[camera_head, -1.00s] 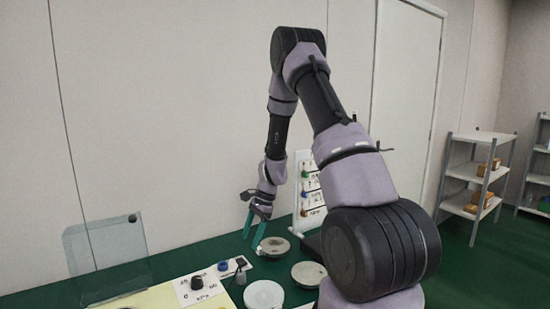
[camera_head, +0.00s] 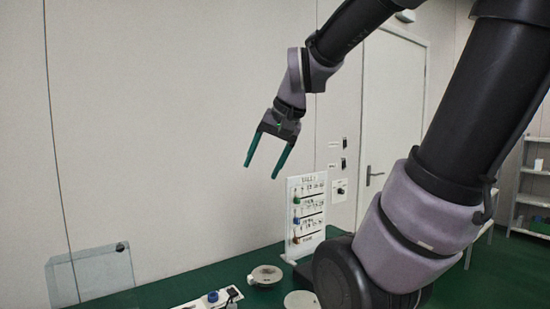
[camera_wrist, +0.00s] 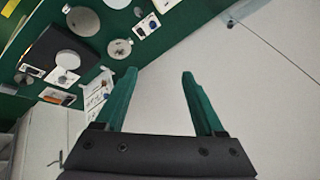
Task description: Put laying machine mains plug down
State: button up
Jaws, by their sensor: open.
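My gripper (camera_head: 262,170) is raised high in front of the pale wall, above the green table (camera_head: 170,291). Its two green fingers are apart with nothing between them; the wrist view also shows the gripper (camera_wrist: 158,76) open and empty. I cannot make out the mains plug for certain. A small dark piece (camera_head: 232,294) stands beside a blue knob (camera_head: 212,296) at the bottom edge of the head view, well below the gripper; I cannot tell whether it is the plug.
A white board (camera_head: 306,222) with coloured pieces stands upright at the back of the table. A clear panel (camera_head: 92,276) stands at the left. Wall switches (camera_head: 343,164) are beside the door. The air around the gripper is free.

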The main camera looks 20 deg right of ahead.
jog(key=shift+n+t, duration=0.6)
jog(key=shift+t, duration=0.1)
jog(key=s, duration=0.1)
jog(key=s+r, duration=0.1)
jog(key=s, duration=0.1)
jog(key=s+r, duration=0.1)
jog(key=s, duration=0.1)
jog(key=shift+d, duration=0.35)
